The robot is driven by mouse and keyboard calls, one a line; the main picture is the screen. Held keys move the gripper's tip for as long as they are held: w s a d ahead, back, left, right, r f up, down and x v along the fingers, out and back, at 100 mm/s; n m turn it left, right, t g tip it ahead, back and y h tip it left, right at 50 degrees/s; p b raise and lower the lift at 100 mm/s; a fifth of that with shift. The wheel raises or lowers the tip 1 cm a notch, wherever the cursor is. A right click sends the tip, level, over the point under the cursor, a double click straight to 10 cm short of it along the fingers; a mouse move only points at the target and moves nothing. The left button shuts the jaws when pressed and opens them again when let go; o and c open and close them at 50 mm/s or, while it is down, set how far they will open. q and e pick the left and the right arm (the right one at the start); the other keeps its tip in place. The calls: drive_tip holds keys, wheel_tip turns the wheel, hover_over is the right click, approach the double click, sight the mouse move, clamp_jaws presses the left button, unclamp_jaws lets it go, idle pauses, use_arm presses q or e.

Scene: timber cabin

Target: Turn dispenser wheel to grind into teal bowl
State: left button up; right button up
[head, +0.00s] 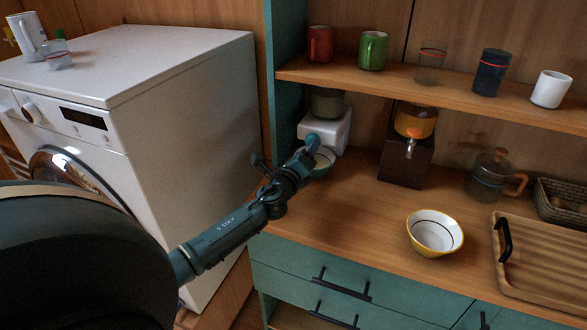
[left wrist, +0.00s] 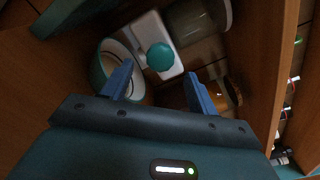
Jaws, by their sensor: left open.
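The white dispenser (head: 338,128) stands on the counter under the shelf, with a dark translucent hopper (head: 327,102) on top. Its round teal wheel (left wrist: 160,57) shows on the white body in the left wrist view. The teal bowl (head: 323,163) sits under the front of the dispenser, partly hidden by my gripper; it also shows in the left wrist view (left wrist: 104,74). My left gripper (head: 312,144) is in front of the dispenser. In the left wrist view its blue fingers are apart, with the wheel beyond and between them, nothing held. My right gripper is not in view.
A dark dispenser with an amber tank (head: 414,122) stands to the right. A yellow bowl (head: 434,233), glass pot (head: 488,178) and wooden tray (head: 545,258) are on the counter. The shelf (head: 440,84) with cups hangs above. A white washing machine (head: 205,110) is left.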

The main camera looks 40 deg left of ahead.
use_arm(q)
drive_tip(key=v, duration=0.9)
drive_tip(key=shift+s+b, duration=0.15)
drive_tip(key=shift+b, duration=0.15)
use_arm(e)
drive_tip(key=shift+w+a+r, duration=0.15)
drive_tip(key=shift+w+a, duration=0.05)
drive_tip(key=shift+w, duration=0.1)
use_arm(q)
drive_tip(key=shift+d, duration=0.1)
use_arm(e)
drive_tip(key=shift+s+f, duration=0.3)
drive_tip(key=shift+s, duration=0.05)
